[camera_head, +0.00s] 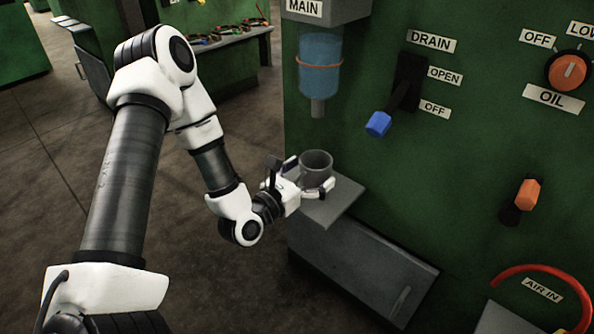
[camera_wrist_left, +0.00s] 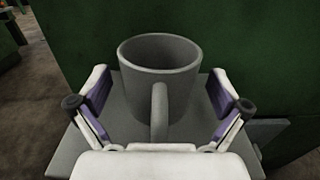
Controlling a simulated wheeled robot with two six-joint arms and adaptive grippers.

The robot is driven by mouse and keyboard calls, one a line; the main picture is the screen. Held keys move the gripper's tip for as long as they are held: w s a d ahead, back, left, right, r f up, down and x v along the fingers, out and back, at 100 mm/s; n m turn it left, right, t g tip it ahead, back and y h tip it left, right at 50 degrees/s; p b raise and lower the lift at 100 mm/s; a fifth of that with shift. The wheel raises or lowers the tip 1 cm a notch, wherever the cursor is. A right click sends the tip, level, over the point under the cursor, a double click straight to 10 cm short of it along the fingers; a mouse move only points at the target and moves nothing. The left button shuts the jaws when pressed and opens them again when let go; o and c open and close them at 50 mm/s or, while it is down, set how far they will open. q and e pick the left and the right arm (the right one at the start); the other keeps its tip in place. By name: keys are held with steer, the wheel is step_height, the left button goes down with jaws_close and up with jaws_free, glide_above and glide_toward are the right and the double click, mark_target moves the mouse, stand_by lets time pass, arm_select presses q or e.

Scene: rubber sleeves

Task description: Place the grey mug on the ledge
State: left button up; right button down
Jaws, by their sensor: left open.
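The grey mug (camera_head: 316,167) stands upright on the grey ledge (camera_head: 337,204) that juts from the green machine. In the left wrist view the mug (camera_wrist_left: 160,62) is in the middle, its handle toward my gripper, and the ledge (camera_wrist_left: 75,155) shows below it. My left gripper (camera_head: 307,182) is open, with one finger on each side of the mug. In the left wrist view the left gripper (camera_wrist_left: 160,110) shows gaps between its purple-padded fingers and the mug. My right gripper is not in view.
A clear bowl with bluish liquid (camera_head: 320,68) hangs above the ledge. The blue-tipped drain lever (camera_head: 379,124) sticks out at the upper right of the ledge. An orange lever (camera_head: 528,193) and a red hose (camera_head: 545,270) are farther right. A grey panel (camera_head: 365,270) lies below the ledge.

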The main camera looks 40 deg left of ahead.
arm_select(q)
steer(key=s+p, duration=0.6)
steer(key=s, duration=0.5)
steer(key=s+d+f+m+g+h, duration=0.1)
steer(key=s+d+f+m+g, duration=0.2)
steer(key=f+m, duration=0.35)
steer(key=s+d+f+m+g, duration=0.1)
steer(key=d+f+m+g, duration=0.1)
steer(key=f+m+g, duration=0.4)
steer(key=s+d+f+m+g+h, duration=0.1)
steer(key=s+d+f+m+g, duration=0.2)
steer(key=m, duration=0.5)
steer(key=s+f+m+g+y, duration=0.3)
steer(key=s+f+m+g, duration=0.3)
steer(key=s+m, duration=0.4)
steer(key=f+m, duration=0.1)
steer(key=m, duration=0.3)
steer(key=shift+d, duration=0.25)
